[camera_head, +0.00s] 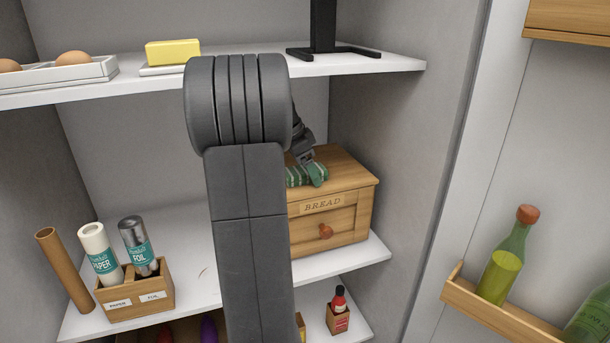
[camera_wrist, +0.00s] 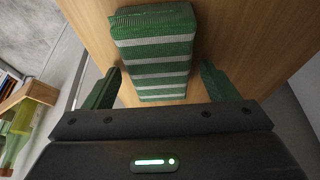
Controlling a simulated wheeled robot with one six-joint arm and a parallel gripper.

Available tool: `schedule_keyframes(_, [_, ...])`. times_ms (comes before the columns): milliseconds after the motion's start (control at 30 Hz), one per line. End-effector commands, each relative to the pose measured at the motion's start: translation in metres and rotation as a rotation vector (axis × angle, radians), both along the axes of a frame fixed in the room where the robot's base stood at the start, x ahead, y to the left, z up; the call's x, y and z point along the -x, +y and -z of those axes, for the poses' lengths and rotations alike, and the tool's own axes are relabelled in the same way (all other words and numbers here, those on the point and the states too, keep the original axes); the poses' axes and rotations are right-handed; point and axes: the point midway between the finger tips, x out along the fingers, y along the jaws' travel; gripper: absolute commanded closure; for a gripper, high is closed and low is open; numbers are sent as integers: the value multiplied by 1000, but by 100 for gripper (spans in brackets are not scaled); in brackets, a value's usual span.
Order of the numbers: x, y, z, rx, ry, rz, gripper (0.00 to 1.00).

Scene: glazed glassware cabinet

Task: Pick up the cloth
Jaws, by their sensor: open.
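The cloth (camera_head: 293,178) is green with pale stripes and lies folded on top of the wooden bread box (camera_head: 335,172). In the wrist view the cloth (camera_wrist: 152,45) runs lengthwise away from my gripper (camera_wrist: 158,82). My gripper is open, with one green finger on each side of the cloth's near part and nothing gripped. In the head view my gripper (camera_head: 308,168) is over the box at the cloth; my arm hides part of the box and perhaps part of the cloth.
A white shelf (camera_head: 375,62) with butter (camera_head: 172,52), eggs (camera_head: 72,58) and a black stand (camera_head: 323,28) is above. A paper and foil holder (camera_head: 140,290) stands left on the box's shelf. A door rack (camera_head: 500,312) with bottles is at right.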

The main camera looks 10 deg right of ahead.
Motion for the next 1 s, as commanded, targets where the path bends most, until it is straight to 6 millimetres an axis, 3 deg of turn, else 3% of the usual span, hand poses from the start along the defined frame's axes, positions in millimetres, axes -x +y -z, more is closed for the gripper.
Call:
schedule_keyframes(100, [0,0,2,0,0,0,24])
schedule_keyframes(333, [0,0,1,0,0,0,68])
schedule_keyframes(1000, [2,-4,-9,0,-1,-1,68])
